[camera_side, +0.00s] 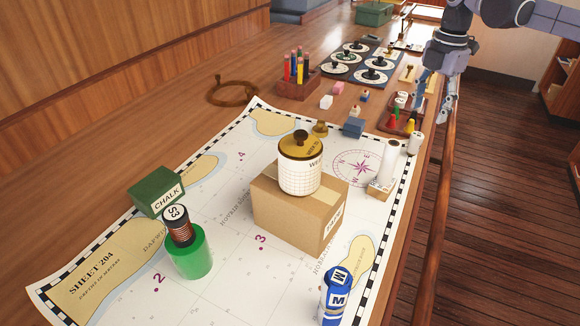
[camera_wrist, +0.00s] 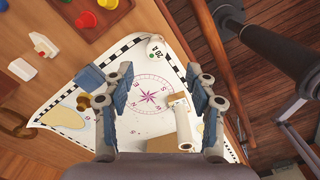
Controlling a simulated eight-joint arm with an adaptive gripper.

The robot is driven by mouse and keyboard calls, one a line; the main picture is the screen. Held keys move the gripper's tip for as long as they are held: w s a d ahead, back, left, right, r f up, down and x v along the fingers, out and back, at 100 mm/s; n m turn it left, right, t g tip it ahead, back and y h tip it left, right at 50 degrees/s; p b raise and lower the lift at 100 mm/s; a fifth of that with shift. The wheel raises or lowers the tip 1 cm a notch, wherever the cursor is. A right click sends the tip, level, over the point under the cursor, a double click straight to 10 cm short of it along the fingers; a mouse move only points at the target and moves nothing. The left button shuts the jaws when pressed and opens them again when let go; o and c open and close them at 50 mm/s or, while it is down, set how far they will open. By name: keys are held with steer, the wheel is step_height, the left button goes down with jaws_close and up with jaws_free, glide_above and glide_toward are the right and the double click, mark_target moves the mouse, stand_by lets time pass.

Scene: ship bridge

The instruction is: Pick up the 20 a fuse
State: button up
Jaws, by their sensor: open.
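The 20 A fuse (camera_wrist: 155,49) is a small pale cylinder with "20 A" on it, at the chart's corner beyond the fingertips in the wrist view. In the side view it appears to be the short white cylinder (camera_side: 414,143) at the chart's far right corner. My gripper (camera_side: 434,106) is open and empty, raised above the table's right edge near that corner. In the wrist view my gripper (camera_wrist: 160,76) has its fingers wide apart, with the compass rose between them. I cannot tell the exact height above the fuse.
A taller white cylinder (camera_side: 389,162) stands nearby beside a small tan block (camera_side: 379,192). A red-brown tray (camera_side: 396,121) with colored pieces lies behind the fuse. A wooden rail (camera_side: 440,190) runs along the table's right edge. A carton (camera_side: 290,215) bears a lidded jar (camera_side: 299,176).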

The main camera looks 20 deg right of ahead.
mark_target(418, 134)
step_height(418, 134, down, 5)
steer(key=shift+w+f, duration=0.1)
steer(key=shift+f, duration=0.1)
steer(key=shift+w+a+f, duration=0.1)
steer(key=shift+f, duration=1.25)
steer(key=shift+w+a+f, duration=0.1)
steer(key=shift+f, duration=1.25)
jaws_close()
